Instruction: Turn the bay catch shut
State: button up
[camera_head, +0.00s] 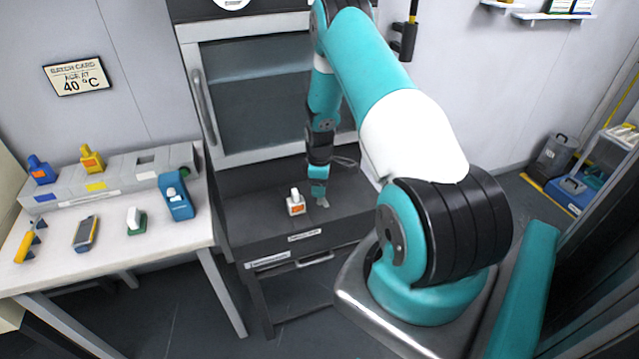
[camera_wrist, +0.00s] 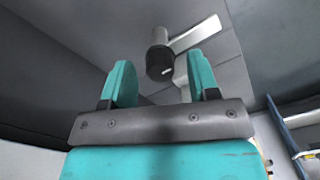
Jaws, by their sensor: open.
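My gripper (camera_head: 321,201) hangs from the arm over the dark bench below the glass-fronted cabinet. In the wrist view its two teal fingers (camera_wrist: 160,72) are apart with nothing held between them. A dark round knob (camera_wrist: 159,63) with a pale flat bar (camera_wrist: 194,35) beside it shows beyond and between the fingertips. It may be the bay catch, but I cannot tell for sure. I cannot tell whether the fingers touch it. In the head view the catch cannot be made out. A white block with an orange label (camera_head: 295,203) stands just left of my gripper.
The cabinet (camera_head: 190,40) has a tall handle at its left. A white table (camera_head: 180,227) at the left carries blue and yellow pieces, a grey rack (camera_head: 70,196), a meter (camera_head: 86,233) and a blue device (camera_head: 176,196). A drawer handle (camera_head: 315,260) is under the bench.

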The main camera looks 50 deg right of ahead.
jog(key=shift+f, duration=0.3)
jog(key=c, duration=0.9)
